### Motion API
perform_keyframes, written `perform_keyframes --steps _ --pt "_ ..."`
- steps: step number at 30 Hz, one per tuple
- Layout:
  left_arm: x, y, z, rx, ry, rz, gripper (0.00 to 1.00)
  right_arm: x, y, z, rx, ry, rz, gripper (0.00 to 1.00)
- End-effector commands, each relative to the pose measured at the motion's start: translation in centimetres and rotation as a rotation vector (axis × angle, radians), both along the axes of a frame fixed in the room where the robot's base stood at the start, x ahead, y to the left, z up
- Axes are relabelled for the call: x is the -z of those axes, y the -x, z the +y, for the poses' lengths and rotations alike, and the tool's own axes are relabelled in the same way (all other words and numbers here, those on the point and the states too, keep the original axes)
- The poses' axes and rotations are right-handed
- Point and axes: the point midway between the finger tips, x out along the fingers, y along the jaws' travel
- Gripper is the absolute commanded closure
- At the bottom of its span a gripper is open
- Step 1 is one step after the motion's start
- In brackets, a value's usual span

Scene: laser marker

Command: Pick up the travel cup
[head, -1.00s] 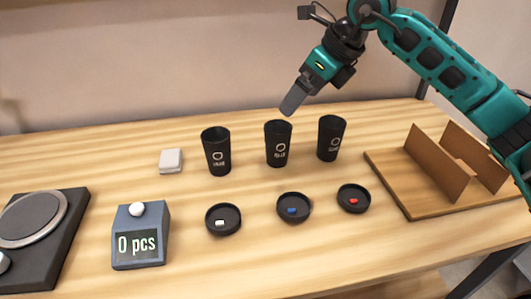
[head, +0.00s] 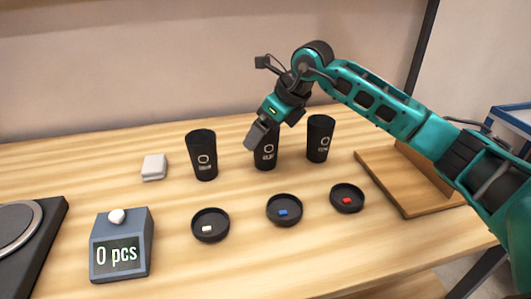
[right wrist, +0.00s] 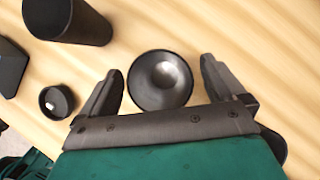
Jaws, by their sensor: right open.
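Three black travel cups stand upright in a row: the left cup (head: 202,158), the middle cup (head: 265,159) and the right cup (head: 319,140). My right gripper (head: 255,136) is at the middle cup and hides its upper part in the head view. In the right wrist view the jaws (right wrist: 161,68) are open, with the middle cup (right wrist: 160,82) seen from above between them; nothing is gripped. The left cup also shows in the right wrist view (right wrist: 70,20). My left gripper is not in view.
Three black dishes with a white (head: 210,225), a blue (head: 284,211) and a red piece (head: 347,199) stand in front of the cups. A counting box (head: 122,246) and a white block (head: 154,167) are left. A wooden rack (head: 405,190) is right.

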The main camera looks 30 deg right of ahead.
Motion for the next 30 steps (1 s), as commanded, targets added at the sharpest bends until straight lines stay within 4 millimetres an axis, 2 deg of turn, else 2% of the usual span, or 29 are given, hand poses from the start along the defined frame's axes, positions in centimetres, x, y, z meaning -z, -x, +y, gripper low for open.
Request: perform_keyframes --steps 1,4,12,24,30 --pt "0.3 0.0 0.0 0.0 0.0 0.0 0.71 0.81 -0.28 0.27 -0.001 -0.002 0.002 0.03" --pt "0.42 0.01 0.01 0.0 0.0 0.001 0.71 1.49 -0.66 0.46 0.0 -0.001 0.0 0.03" --pt "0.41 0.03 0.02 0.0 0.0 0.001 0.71 1.64 -0.78 0.51 0.0 0.0 0.0 0.03" --pt "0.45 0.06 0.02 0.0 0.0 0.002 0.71 1.62 -0.77 0.49 0.0 0.0 0.0 0.41" --pt "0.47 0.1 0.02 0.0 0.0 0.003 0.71 1.56 -0.79 0.49 0.0 -0.001 -0.001 0.41"
